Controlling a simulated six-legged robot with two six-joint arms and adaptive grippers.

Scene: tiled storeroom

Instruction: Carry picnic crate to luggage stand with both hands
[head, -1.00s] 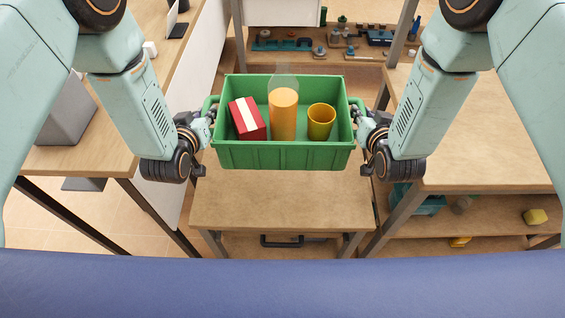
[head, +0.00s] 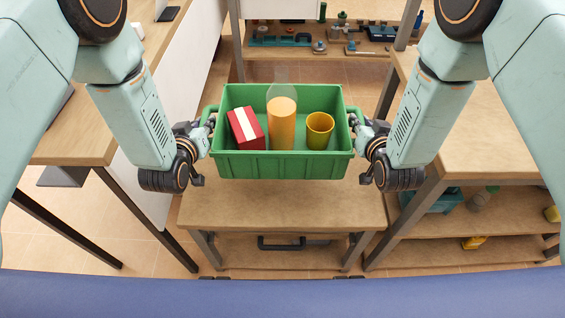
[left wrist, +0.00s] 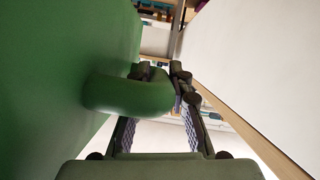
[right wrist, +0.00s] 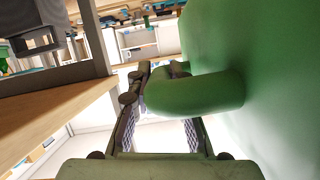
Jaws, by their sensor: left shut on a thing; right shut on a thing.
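The green picnic crate (head: 283,165) hangs between my two grippers in the head view. It holds a red box with a white stripe (head: 245,128), a clear bottle with orange contents (head: 281,125) and a yellow cup (head: 319,131). My left gripper (head: 208,131) is shut on the crate's left handle (left wrist: 125,93). My right gripper (head: 357,129) is shut on its right handle (right wrist: 195,95). A low wooden table, apparently the luggage stand (head: 283,208), shows below the crate, which hides its rear part. The crate seems to be above it, apart from it.
A wooden table (head: 75,140) stands on the left beside a white panel (head: 190,70). A wooden workbench (head: 490,135) with lower shelves stands on the right. A shelf with tools (head: 330,38) is behind. Tiled floor shows between the furniture.

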